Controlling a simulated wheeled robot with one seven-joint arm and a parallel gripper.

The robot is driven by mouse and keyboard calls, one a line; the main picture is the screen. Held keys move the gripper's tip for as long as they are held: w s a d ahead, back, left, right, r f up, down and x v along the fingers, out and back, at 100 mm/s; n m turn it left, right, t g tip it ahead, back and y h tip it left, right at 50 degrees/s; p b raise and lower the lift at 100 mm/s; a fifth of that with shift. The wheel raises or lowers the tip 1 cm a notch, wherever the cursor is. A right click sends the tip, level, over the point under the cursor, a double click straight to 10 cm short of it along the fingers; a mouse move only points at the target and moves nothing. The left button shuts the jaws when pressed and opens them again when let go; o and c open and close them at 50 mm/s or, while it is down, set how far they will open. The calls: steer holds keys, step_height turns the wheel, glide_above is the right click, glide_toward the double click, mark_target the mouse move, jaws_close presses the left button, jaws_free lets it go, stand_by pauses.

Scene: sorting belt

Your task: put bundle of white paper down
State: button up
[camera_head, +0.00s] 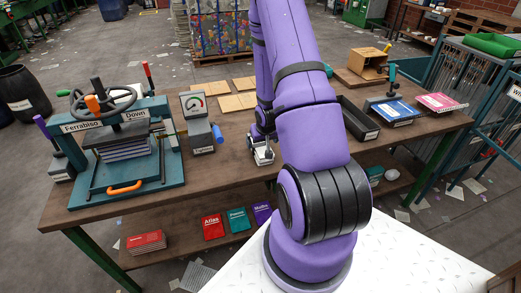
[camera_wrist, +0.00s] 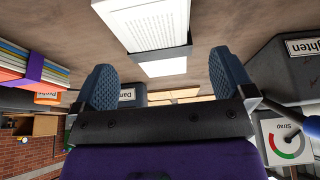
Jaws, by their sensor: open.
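The bundle of white paper (camera_wrist: 150,22) shows at the top of the wrist view, with faint printed rows on its face and a dark grey edge below it. It appears to lie on the brown bench, just beyond my fingertips. My gripper (camera_wrist: 160,62) is open, its two blue ridged fingers wide apart with nothing held between them. In the head view my gripper (camera_head: 262,142) is low over the middle of the bench (camera_head: 232,125), with a small white and grey patch under it. My arm hides part of that area.
A teal press (camera_head: 125,150) stands on the left of the bench, with a gauge device (camera_head: 195,105) right of it. A dark tray (camera_head: 357,118), blue papers (camera_head: 393,110) and pink papers (camera_head: 440,102) are to the right. Tan boards (camera_head: 238,102) lie behind my gripper.

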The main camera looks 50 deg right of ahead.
mark_target(261, 145)
steer(key=shift+x, duration=2.6)
steer(key=shift+s, duration=0.1)
steer(key=c, duration=1.3)
steer(key=shift+o, duration=0.2)
steer(key=shift+r, duration=0.15)
